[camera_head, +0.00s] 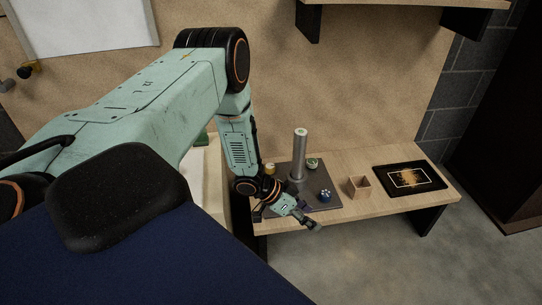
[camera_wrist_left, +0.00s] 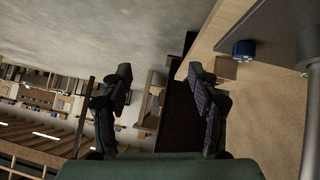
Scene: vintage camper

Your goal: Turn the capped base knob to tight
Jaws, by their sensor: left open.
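A dark square base plate (camera_head: 286,178) lies on the wooden bench with a grey metal post (camera_head: 299,155) standing on it. Around the post are small knobs: a blue one (camera_head: 325,195), a green and white one (camera_head: 312,163) and a yellowish one (camera_head: 270,168). A purple bit shows beside my gripper, partly hidden. I cannot tell which knob is the capped one.
A small open wooden box (camera_head: 359,187) stands right of the plate. A black tray (camera_head: 409,177) with a golden picture lies further right on the bench (camera_head: 384,207). A shelf (camera_head: 400,3) hangs above. The floor in front is clear.

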